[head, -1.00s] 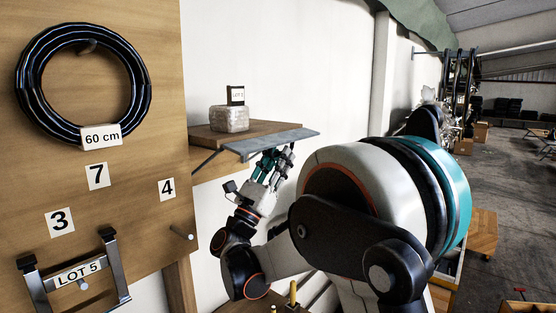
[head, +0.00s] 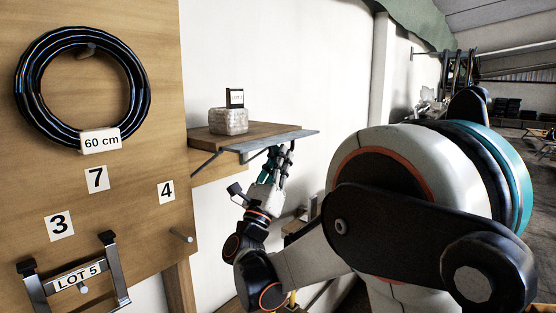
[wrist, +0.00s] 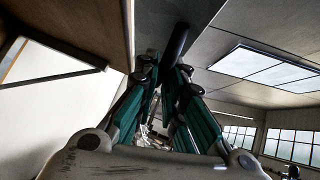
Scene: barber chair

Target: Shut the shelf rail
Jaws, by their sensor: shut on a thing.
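The shelf rail (head: 268,142) is a grey metal strip along the front edge of the wooden shelf (head: 205,138). It shows as a narrow, slightly slanted band. My gripper (head: 281,149) is just under the rail, pointing up, with its fingertips at the rail. In the wrist view, the teal fingers of my gripper (wrist: 162,78) close in around a dark bar (wrist: 176,42), which appears to be part of the rail. The exact contact is too small and dark to see clearly.
A pale block (head: 228,121) with a small lot sign (head: 235,97) stands on the shelf. A wooden panel (head: 150,230) with a black hose coil (head: 28,82) and a LOT 5 rack (head: 117,270) stands at the left. The white wall (head: 300,70) is behind.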

